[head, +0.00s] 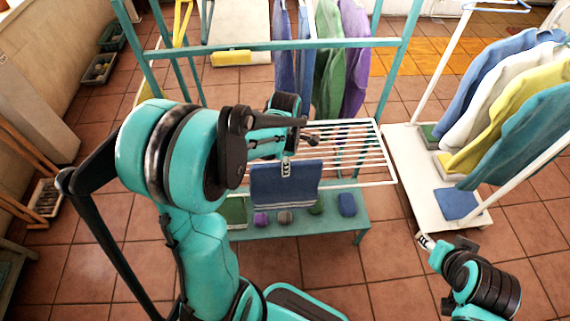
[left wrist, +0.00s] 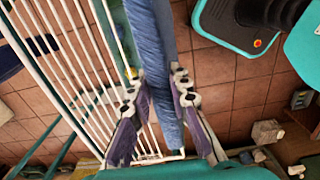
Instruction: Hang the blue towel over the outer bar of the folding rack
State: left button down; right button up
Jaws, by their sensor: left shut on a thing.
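The blue towel (head: 285,187), with pale stripes near its lower edge, hangs from my left gripper (head: 286,164) at the near side of the white folding rack (head: 372,165). In the left wrist view the towel (left wrist: 158,60) runs as a long strip between the two fingers of my left gripper (left wrist: 157,92), which is shut on it. The rack's white bars (left wrist: 75,65) lie just left of the towel there. I cannot tell whether the towel touches the outer bar. My right gripper (head: 426,241) is low at the right, away from the towel; its opening is unclear.
A teal frame (head: 285,45) with hanging clothes stands behind the rack. A teal low shelf (head: 330,222) with small coloured items is below it. A white garment stand (head: 415,190) with several garments is at the right. Tiled floor (head: 350,275) is open in front.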

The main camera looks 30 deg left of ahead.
aim_at(285, 179)
pick_arm(q)
notch_tip(285, 179, down, 17)
jog(key=b, duration=1.3)
jog(key=shift+r, duration=0.1)
jog(key=c, duration=1.3)
grip_release()
jog(key=shift+c, duration=0.2)
notch_tip(285, 179, up, 9)
jog(key=p, duration=0.7)
jog(key=shift+r, duration=0.1)
